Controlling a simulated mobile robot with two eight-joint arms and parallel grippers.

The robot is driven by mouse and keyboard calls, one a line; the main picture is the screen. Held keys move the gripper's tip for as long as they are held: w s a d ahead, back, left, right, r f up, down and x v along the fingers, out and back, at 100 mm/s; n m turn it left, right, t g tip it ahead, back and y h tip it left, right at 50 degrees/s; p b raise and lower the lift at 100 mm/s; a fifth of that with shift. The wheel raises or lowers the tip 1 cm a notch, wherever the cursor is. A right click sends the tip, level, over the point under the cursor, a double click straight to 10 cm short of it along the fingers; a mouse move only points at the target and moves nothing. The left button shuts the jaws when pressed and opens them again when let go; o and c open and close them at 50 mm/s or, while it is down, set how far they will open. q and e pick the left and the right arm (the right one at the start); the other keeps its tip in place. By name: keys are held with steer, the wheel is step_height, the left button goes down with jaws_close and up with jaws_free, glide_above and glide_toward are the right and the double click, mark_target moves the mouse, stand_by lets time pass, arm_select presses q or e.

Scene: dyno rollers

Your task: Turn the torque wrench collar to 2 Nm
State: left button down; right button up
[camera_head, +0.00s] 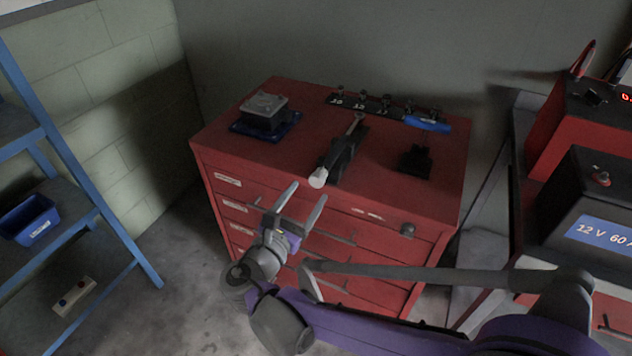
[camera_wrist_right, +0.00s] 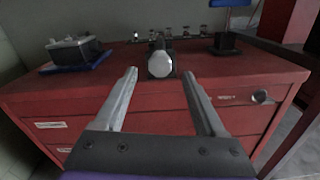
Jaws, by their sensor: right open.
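The torque wrench (camera_head: 344,151) lies in a dark holder on top of the red tool cabinet (camera_head: 220,135). Its pale round handle end (camera_head: 318,178) points toward the cabinet's front edge. In the right wrist view that end (camera_wrist_right: 160,65) faces me, centred beyond the fingertips. The collar and its scale are too small to read. My right gripper (camera_head: 306,190) is open and empty, in front of the cabinet, short of the handle end and a little below it in the head view. In the wrist view its fingers (camera_wrist_right: 162,74) stand apart on either side of the handle end. My left gripper is not in view.
A grey part on a blue tray (camera_head: 264,120) sits at the cabinet top's left. Several sockets on a black rail (camera_head: 362,101) and a blue-handled item (camera_head: 427,123) line the back. A small black block (camera_head: 415,160) stands at right. A 12 V charger (camera_head: 590,215) stands further right.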

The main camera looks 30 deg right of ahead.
mark_target(315, 183)
steer(key=x, duration=0.5)
steer(key=shift+w+d, duration=0.15)
steer(key=shift+d, duration=0.1)
jaws_close()
